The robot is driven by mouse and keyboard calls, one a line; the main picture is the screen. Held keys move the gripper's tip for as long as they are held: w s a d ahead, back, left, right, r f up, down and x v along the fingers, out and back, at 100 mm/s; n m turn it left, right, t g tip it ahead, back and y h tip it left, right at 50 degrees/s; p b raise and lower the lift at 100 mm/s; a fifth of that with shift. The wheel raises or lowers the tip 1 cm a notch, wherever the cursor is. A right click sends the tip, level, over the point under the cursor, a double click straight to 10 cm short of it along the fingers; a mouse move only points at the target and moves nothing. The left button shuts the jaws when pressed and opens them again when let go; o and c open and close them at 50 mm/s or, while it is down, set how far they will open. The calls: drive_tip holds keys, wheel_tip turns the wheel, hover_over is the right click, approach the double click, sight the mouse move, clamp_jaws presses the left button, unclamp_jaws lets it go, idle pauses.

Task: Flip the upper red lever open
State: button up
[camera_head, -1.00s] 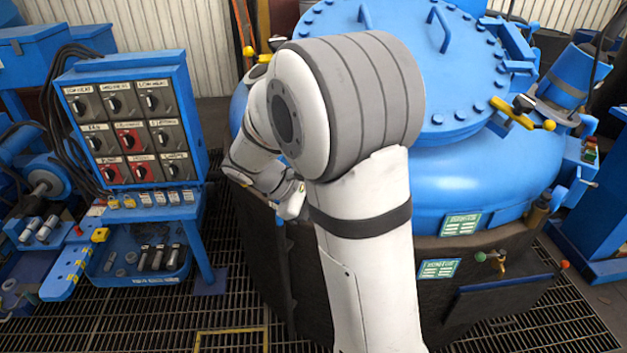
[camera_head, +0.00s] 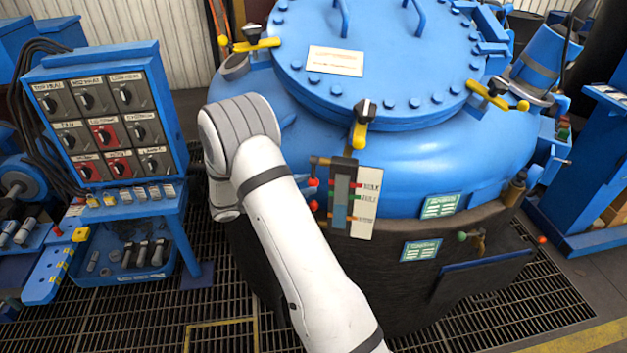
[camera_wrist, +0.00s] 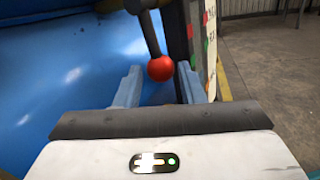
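The upper red lever (camera_head: 313,182) is a small red knob on the left of the level gauge (camera_head: 341,190) at the front of the blue furnace. A lower red knob (camera_head: 313,205) sits just under it. In the wrist view a red ball (camera_wrist: 160,68) on a dark stem is between the fingertips of my gripper (camera_wrist: 158,82). The fingers are apart, with gaps beside the ball. I cannot tell from this view which of the two knobs it is. In the head view my arm hides the gripper.
The blue furnace (camera_head: 430,155) curves close to my arm. A white scale plate (camera_head: 367,202) stands beside the gauge. A yellow-handled clamp (camera_head: 361,126) is above it. A switch panel (camera_head: 103,115) stands at the left. Grating floor (camera_head: 235,290) lies below.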

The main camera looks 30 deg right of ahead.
drive_tip(key=shift+s+d, duration=0.15)
drive_tip(key=shift+d, duration=1.2)
drive_tip(key=shift+c, duration=0.6)
clamp_jaws()
